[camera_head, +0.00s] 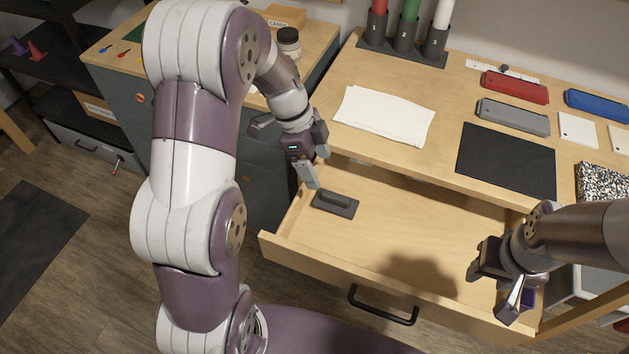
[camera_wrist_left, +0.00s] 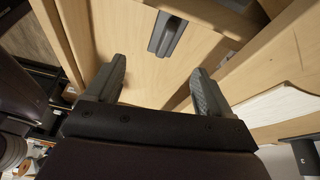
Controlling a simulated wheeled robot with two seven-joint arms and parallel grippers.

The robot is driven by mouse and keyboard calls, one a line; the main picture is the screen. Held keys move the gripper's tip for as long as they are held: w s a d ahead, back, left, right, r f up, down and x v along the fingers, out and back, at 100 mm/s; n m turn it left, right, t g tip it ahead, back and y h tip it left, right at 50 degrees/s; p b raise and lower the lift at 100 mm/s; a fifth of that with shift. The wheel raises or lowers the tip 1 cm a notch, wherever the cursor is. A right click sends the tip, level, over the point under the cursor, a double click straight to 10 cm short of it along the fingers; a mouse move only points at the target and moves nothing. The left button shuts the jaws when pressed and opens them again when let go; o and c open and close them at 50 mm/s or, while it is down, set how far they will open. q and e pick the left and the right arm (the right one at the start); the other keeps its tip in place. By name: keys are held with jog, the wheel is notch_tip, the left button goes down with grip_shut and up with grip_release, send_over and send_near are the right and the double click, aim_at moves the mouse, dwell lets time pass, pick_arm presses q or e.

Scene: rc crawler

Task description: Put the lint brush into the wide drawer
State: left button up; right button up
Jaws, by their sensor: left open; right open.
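The lint brush (camera_head: 335,203), a dark grey flat piece with a raised handle, lies inside the open wide drawer (camera_head: 420,215), near its left end. In the left wrist view the brush (camera_wrist_left: 166,35) lies on the drawer floor beyond my fingertips. My left gripper (camera_head: 317,170) is open and empty, above the drawer's left back part, close to the brush but apart from it. Its two fingers also show in the left wrist view (camera_wrist_left: 158,72) with nothing between them. My right gripper (camera_head: 490,294) is open and empty at the drawer's right end.
On the desk above the drawer lie white paper (camera_head: 384,116), a black mat (camera_head: 506,160), and red (camera_head: 515,87), grey (camera_head: 512,117) and blue cases (camera_head: 597,105). A numbered holder (camera_head: 403,45) stands at the back. The drawer's middle is clear.

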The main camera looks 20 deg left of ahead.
pick_arm(q)
jog(key=s+n+t+y, duration=0.1)
jog(key=s+n+y, duration=0.3)
jog(key=s+n, duration=0.9)
jog(key=r+n, duration=0.1)
jog(key=n, duration=0.2)
jog(key=shift+a+n+t, duration=0.15)
jog(key=shift+n+t, duration=0.15)
